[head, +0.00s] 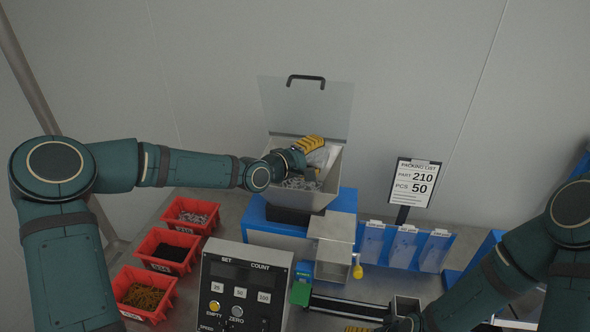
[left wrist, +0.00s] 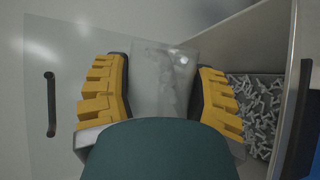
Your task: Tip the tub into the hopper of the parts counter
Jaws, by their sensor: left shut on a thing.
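The hopper (head: 333,191) of the parts counter stands at the centre, its clear lid (head: 335,105) with a black handle raised behind it. Small grey parts lie inside it; they also show in the left wrist view (left wrist: 257,105). My left gripper (head: 306,148) is over the hopper's opening, shut on a clear, greyish tub (left wrist: 165,80). The tub is between the yellow fingers, beside the hopper's wall; its tilt and contents are hard to tell. My right gripper (head: 380,326) is low at the bottom edge, partly cut off, its fingers unclear.
Several red bins (head: 148,292) of parts stand at left. A control panel (head: 243,290) with buttons is in front. A packing list (head: 413,183) reads part 210, 50 pieces. Clear pockets on a blue rack (head: 405,247) stand right of the counter. A small grey box (head: 405,305) is near my right gripper.

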